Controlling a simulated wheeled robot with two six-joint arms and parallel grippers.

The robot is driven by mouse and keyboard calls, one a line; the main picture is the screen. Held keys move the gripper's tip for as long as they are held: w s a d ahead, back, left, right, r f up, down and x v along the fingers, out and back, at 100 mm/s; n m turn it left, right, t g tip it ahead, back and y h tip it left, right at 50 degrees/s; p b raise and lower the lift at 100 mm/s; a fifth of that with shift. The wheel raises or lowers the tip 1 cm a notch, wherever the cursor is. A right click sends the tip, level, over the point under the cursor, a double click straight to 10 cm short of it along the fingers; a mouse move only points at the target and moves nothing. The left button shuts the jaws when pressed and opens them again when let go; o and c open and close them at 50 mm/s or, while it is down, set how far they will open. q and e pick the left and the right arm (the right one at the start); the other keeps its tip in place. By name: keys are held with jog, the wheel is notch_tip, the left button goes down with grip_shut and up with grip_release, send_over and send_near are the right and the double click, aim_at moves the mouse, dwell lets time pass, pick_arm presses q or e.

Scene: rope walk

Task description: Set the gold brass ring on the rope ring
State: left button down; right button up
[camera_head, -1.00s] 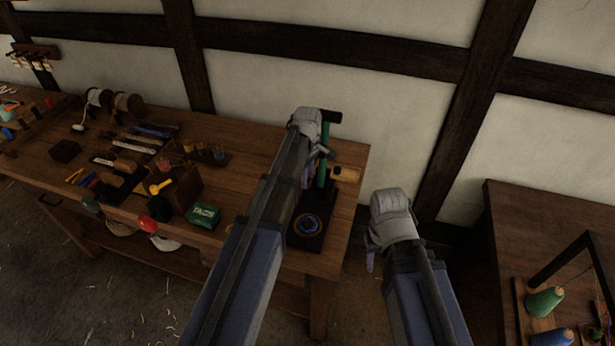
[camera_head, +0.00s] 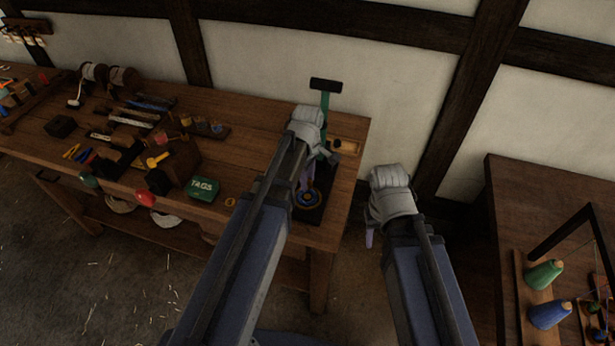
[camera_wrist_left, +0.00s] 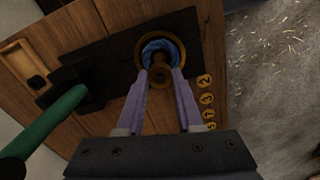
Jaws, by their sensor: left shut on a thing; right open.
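My left gripper (camera_wrist_left: 161,74) is shut on the gold brass ring (camera_wrist_left: 160,80), between its two lavender fingertips. The blue rope ring (camera_wrist_left: 150,47) lies in a round brownish seat on a dark base plate on the bench. The fingertips and brass ring overlap its near edge in the left wrist view; I cannot tell whether they touch. In the head view my left gripper (camera_head: 306,182) points down at the rope ring (camera_head: 309,206), close above it. My right gripper (camera_head: 369,238) is open, off the bench's right end; its fingers are mostly hidden.
A green lever (camera_head: 325,103) with a dark crossbar stands behind the base plate; it also shows in the left wrist view (camera_wrist_left: 62,118). A green TAGS box (camera_head: 204,189) and tools lie left. A second table (camera_head: 510,215) stands right.

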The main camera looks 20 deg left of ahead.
aim_at(307, 196)
pick_arm(q)
jog(key=shift+f+b, duration=1.7)
jog(key=shift+f, duration=0.15)
jog(key=shift+f, duration=0.25)
jog(key=shift+f+b, duration=0.4)
jog(key=shift+b, duration=0.25)
jog(key=shift+c, duration=2.4)
grip_release()
